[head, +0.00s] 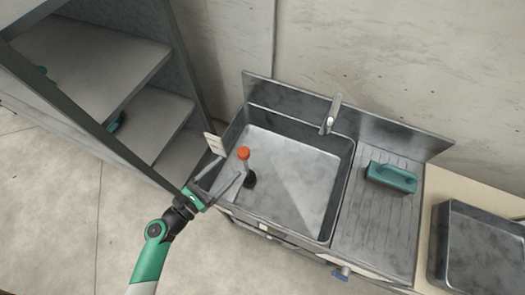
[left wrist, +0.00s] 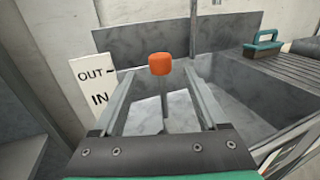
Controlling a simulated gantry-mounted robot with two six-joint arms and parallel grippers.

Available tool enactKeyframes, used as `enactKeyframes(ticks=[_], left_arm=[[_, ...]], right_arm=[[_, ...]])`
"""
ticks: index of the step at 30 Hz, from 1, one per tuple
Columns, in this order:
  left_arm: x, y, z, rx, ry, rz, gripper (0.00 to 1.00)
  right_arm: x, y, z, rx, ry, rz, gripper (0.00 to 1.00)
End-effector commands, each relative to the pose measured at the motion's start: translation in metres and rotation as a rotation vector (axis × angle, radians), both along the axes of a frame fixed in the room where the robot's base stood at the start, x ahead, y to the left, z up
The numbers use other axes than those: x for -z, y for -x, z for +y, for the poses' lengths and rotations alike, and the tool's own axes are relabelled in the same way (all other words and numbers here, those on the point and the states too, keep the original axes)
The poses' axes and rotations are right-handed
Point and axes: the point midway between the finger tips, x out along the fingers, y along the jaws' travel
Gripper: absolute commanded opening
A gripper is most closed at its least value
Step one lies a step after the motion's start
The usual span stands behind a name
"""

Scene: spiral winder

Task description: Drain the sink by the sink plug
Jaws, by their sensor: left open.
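The sink plug has an orange knob (head: 243,153) on a thin grey stem above a dark base (head: 249,180). It stands upright near the left side of the metal sink basin (head: 300,200). My left gripper (head: 225,170) is open at the basin's left edge, its fingers pointing toward the plug. In the left wrist view the orange knob (left wrist: 160,64) shows between and beyond the two fingertips, apart from both. The plug's lower end is partly hidden there. My right gripper is not in view.
A white sign (left wrist: 98,92) reading OUT and IN stands left of the basin. A faucet (head: 331,113) rises at the back. A green-handled brush (head: 391,178) lies on the ribbed drainboard. A metal tray (head: 485,245) sits at right, and shelves (head: 90,65) stand at left.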

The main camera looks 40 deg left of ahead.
Motion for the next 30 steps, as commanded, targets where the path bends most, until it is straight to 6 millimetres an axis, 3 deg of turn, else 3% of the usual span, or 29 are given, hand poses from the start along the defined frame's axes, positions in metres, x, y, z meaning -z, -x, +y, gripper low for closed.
enactKeyframes(ticks=[5, 16, 21, 28, 30], left_arm=[[-0.002, -0.024, -0.002, 0.006, -0.001, -0.002, 0.75], [-0.001, -0.1, -0.005, 0.003, -0.002, -0.002, 0.75], [-0.001, -0.113, -0.006, 0.001, 0.0, -0.001, 0.75], [-0.001, -0.114, -0.006, 0.0, 0.0, 0.0, 0.75], [-0.001, -0.114, -0.005, 0.0, 0.0, 0.0, 0.64]], right_arm=[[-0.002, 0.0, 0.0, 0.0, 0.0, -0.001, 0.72], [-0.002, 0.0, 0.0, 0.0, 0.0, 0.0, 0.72], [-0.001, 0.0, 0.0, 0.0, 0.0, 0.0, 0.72], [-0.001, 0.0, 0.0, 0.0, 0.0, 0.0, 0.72], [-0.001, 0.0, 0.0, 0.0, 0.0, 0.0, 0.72]])
